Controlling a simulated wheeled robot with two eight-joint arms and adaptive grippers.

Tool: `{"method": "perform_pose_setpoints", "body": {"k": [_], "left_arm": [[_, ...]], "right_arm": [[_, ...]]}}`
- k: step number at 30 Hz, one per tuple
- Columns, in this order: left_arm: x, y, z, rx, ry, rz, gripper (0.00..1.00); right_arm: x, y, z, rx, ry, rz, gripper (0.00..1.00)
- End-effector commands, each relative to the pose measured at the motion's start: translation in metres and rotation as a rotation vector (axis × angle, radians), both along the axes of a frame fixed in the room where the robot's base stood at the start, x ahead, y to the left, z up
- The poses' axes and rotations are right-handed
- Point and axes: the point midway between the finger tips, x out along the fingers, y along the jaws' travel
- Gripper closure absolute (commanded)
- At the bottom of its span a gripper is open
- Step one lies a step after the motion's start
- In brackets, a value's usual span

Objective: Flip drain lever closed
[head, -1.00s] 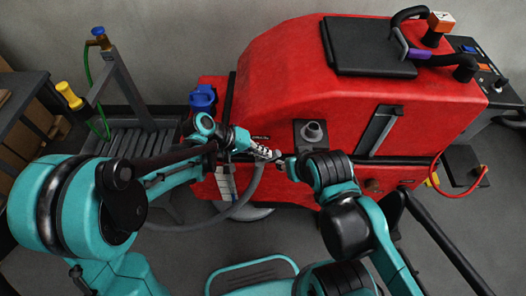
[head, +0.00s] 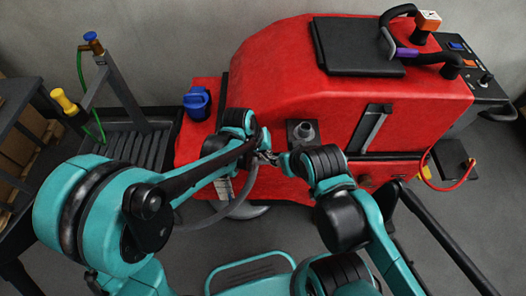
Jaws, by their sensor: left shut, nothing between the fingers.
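The red scrubber machine (head: 290,70) stands ahead, with a grey round fitting (head: 303,131) on a dark plate on its near side. I cannot pick out the drain lever; it may be hidden behind my arms. My left gripper (head: 266,154) is shut and empty, close to the machine's near side, left of and a little below the fitting. My left arm covers much of that area. My right arm reaches up to just right of the left gripper; its fingers are too hidden to read.
A grey hose (head: 245,192) curves down below my left gripper. A blue cap (head: 197,102) sits on the machine's left end. A slatted drain stand (head: 125,146) with a green hose is at left. A red cable (head: 458,180) loops at right. Floor is clear at lower right.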

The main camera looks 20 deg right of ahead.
Motion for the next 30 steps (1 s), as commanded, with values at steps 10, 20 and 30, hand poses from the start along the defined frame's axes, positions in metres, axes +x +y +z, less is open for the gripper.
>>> {"method": "perform_pose_setpoints", "body": {"k": [10,20,30], "left_arm": [[-0.003,-0.012,-0.013,0.196,-0.056,0.001,1.00],[-0.005,-0.016,-0.018,0.192,-0.054,0.001,1.00],[-0.005,-0.016,-0.018,0.192,-0.054,0.001,1.00]], "right_arm": [[0.000,0.000,-0.003,0.000,0.000,0.000,0.59],[0.000,0.000,-0.005,0.000,0.000,0.000,0.59],[0.000,0.000,-0.005,0.000,0.000,0.000,0.59]]}}
